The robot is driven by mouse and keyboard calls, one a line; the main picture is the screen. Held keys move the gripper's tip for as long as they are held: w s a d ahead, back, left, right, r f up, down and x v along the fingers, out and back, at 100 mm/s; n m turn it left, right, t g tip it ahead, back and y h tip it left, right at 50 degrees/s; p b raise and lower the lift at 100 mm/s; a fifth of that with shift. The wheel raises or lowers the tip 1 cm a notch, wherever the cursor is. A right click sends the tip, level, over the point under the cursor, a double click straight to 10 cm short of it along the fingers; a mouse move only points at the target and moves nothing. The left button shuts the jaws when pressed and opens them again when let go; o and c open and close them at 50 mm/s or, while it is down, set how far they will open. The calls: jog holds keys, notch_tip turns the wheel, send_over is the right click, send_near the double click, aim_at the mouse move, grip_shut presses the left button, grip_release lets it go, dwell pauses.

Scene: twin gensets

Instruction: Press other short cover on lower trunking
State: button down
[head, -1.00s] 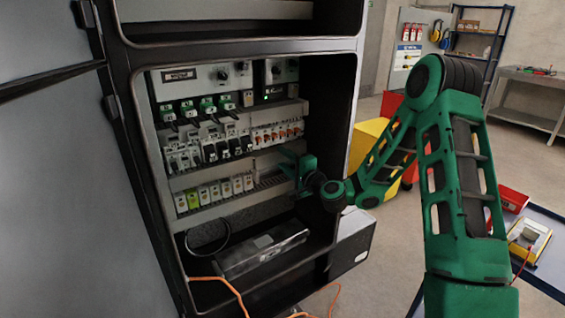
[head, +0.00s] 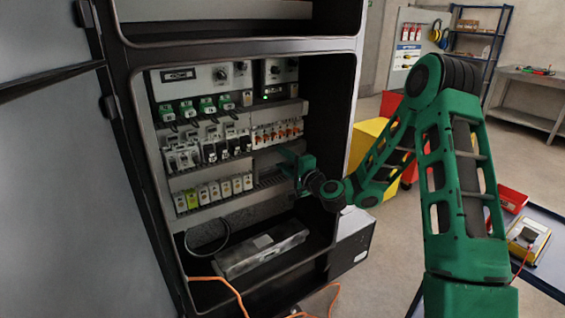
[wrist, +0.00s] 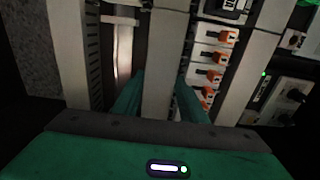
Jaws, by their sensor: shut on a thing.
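My gripper (wrist: 160,103) is at the right side of the open cabinet, its green fingers on either side of a pale grey strip, the short cover (wrist: 158,60). It is shut on this strip, which runs straight away from the palm. In the head view my gripper (head: 290,165) is small and its fingertips are partly hidden. Beside the strip in the wrist view runs slotted trunking (wrist: 92,50), with a gap between them. I cannot tell whether the strip is fully seated on its trunking.
Orange-levered breakers (wrist: 210,74) stand close beside one finger. Another pale trunking strip (wrist: 245,65) lies beyond them. Below the gripper in the head view are a grey box (head: 262,250) on the cabinet floor and an orange cable (head: 235,290). The cabinet's right frame (head: 350,130) is close to my arm.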

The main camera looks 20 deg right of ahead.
jog(key=shift+w+a, duration=0.2)
jog(key=shift+w, duration=0.45)
dwell(1.4)
jog(key=c, duration=1)
grip_release()
